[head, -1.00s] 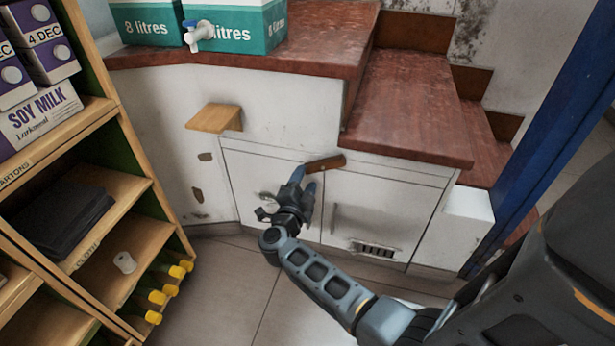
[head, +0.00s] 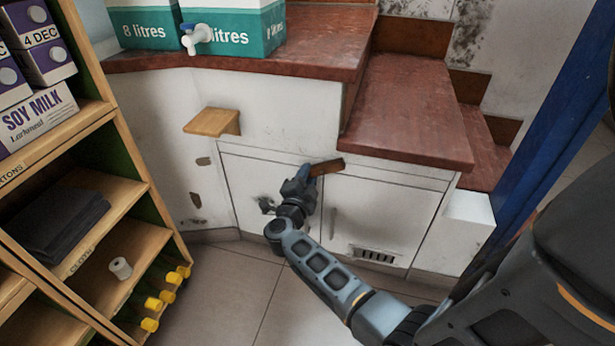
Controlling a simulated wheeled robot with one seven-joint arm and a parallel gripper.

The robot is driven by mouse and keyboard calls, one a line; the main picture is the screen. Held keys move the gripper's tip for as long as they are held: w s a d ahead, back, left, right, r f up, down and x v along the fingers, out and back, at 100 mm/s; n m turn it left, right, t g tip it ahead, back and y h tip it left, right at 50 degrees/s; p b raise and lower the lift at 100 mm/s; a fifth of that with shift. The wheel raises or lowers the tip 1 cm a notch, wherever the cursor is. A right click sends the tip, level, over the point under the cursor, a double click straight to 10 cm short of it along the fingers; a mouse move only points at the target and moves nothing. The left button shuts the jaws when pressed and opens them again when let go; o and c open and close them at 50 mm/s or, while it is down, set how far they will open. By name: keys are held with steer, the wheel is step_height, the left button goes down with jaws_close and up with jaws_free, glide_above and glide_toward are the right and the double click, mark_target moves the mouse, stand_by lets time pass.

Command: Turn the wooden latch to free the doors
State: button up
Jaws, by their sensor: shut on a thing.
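The wooden latch (head: 328,166) is a short brown bar at the top of the seam between two white doors. It lies nearly level, its right end a little higher. The left door (head: 250,182) and right door (head: 385,213) are both closed, each with a metal handle. My gripper (head: 307,173) is shut on the latch's left end, which its fingers partly hide. My arm reaches up to it from the lower right, across the front of the doors.
A wooden shelf unit (head: 118,195) with cartons and yellow-capped items stands at left. A small wooden ledge (head: 212,122) juts from the wall. Red-brown steps (head: 405,110) overhang the doors. A blue post (head: 555,135) stands at right. The tiled floor (head: 235,290) is clear.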

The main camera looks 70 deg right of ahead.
jaws_close()
steer(key=shift+w+r+m+p, duration=0.15)
steer(key=shift+r+m+p, duration=0.25)
steer(key=shift+m, duration=1.05)
steer(key=shift+w+r+m+p, duration=0.15)
steer(key=shift+r+m, duration=0.45)
steer(key=shift+m, duration=0.85)
steer(key=shift+s, duration=0.1)
steer(key=o, duration=0.7)
jaws_free()
